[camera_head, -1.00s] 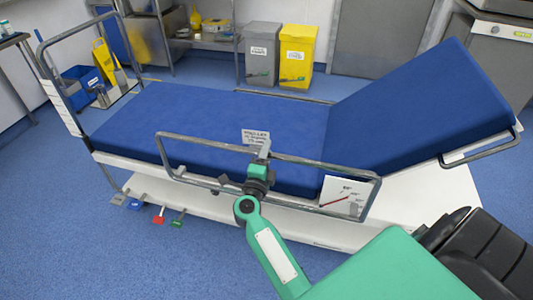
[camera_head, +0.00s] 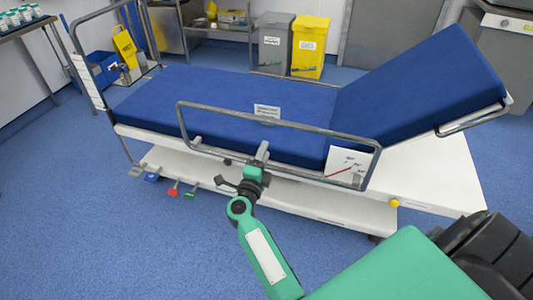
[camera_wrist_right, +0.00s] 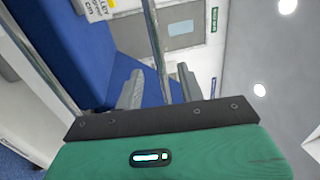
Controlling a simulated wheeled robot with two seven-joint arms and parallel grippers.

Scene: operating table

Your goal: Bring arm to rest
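My right arm is green and reaches from the bottom of the head view toward the trolley's side rail. My right gripper (camera_head: 262,150) has grey fingers whose tips are in front of the grey tubular side rail (camera_head: 228,106), just below its top bar. In the right wrist view, the gripper (camera_wrist_right: 161,88) has its two fingers spread apart, with nothing held. A metal bar (camera_wrist_right: 153,35) runs behind the gap between them; I cannot tell how far off it is. My left gripper is not in view.
The trolley has a blue mattress (camera_head: 220,92) with a raised backrest and a white base (camera_head: 330,205). Coloured pedals (camera_head: 174,188) stick out at its lower left. A yellow bin (camera_head: 310,48) and a grey bin (camera_head: 275,44) stand behind. Blue floor (camera_head: 80,230) is clear at the front left.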

